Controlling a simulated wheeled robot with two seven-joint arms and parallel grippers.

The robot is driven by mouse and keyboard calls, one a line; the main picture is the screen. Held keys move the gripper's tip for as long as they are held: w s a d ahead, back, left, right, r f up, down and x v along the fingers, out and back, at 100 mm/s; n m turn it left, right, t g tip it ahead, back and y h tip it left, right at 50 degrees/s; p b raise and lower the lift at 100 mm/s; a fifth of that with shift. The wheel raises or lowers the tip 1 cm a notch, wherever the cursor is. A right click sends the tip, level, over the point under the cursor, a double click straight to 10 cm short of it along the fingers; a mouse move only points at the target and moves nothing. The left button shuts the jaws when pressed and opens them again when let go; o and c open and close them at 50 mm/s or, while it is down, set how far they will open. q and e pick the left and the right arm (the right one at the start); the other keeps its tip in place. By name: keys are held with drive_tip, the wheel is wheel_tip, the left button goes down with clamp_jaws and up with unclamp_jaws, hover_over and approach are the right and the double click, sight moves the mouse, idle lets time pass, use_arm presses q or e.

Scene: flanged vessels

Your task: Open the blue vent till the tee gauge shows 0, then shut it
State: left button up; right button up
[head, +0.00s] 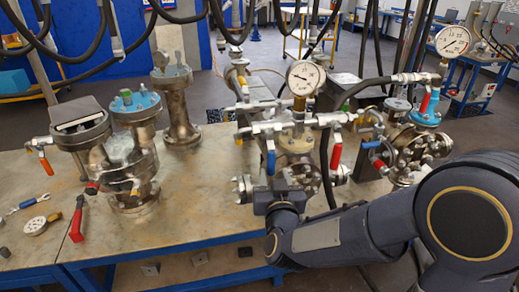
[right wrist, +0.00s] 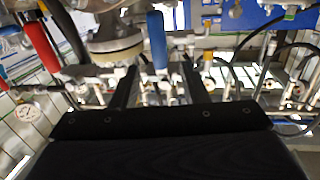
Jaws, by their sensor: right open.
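The blue vent handle (head: 270,160) hangs down from the pipework on the middle flanged vessel. In the right wrist view the blue handle (right wrist: 157,40) shows between and beyond the two fingers. My right gripper (head: 272,186) is just below the handle in the head view. Its jaws (right wrist: 160,85) are apart, and I cannot tell whether they touch the handle. A round white dial gauge (head: 305,77) stands above the middle vessel; its reading is too small to tell. My left gripper is not in view.
A red handle (head: 336,156) hangs right of the blue one, also in the right wrist view (right wrist: 41,46). Another gauge (head: 452,41) stands at right. Black hoses hang overhead.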

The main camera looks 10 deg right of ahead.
sight(272, 160)
drive_tip(key=shift+w+r+h, duration=0.25)
drive_tip(key=shift+w+h, duration=0.15)
drive_tip(key=shift+w, duration=0.15)
drive_tip(key=w, duration=0.2)
drive_tip(key=w+p, duration=0.1)
drive_tip(key=w, duration=0.1)
drive_tip(key=w+d, duration=0.1)
drive_tip(key=w, duration=0.1)
drive_tip(key=shift+w+d, duration=0.1)
drive_tip(key=shift+w, duration=0.3)
drive_tip(key=shift+c, duration=0.4)
clamp_jaws()
